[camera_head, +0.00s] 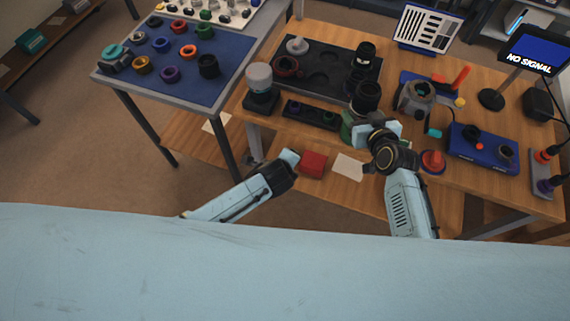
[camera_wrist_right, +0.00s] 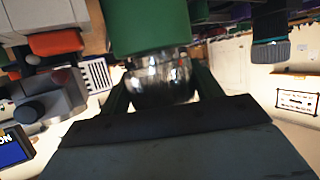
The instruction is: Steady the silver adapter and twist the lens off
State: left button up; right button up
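In the right wrist view a shiny silver adapter (camera_wrist_right: 160,80) sits between the two dark green fingers of my right gripper (camera_wrist_right: 163,88). The fingers lie against its sides. A broad green body (camera_wrist_right: 150,25) is directly above the silver in that view. In the head view my right gripper (camera_head: 372,133) is at the table's front part, beside a green piece (camera_head: 347,125); it hides the adapter there. A black lens (camera_head: 366,97) stands just behind it. My left gripper (camera_head: 289,158) is low in front of the table, apart from the adapter; its fingers are too small to read.
A dark tray (camera_head: 338,58) with round parts lies behind. A grey-white cylinder (camera_head: 259,78) stands on the left. A red box (camera_head: 312,163) lies below near the left gripper.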

jog(key=o, duration=0.5)
jog(key=shift+s, duration=0.1)
jog(key=shift+p+v, duration=0.85)
jog(key=shift+v, duration=5.8)
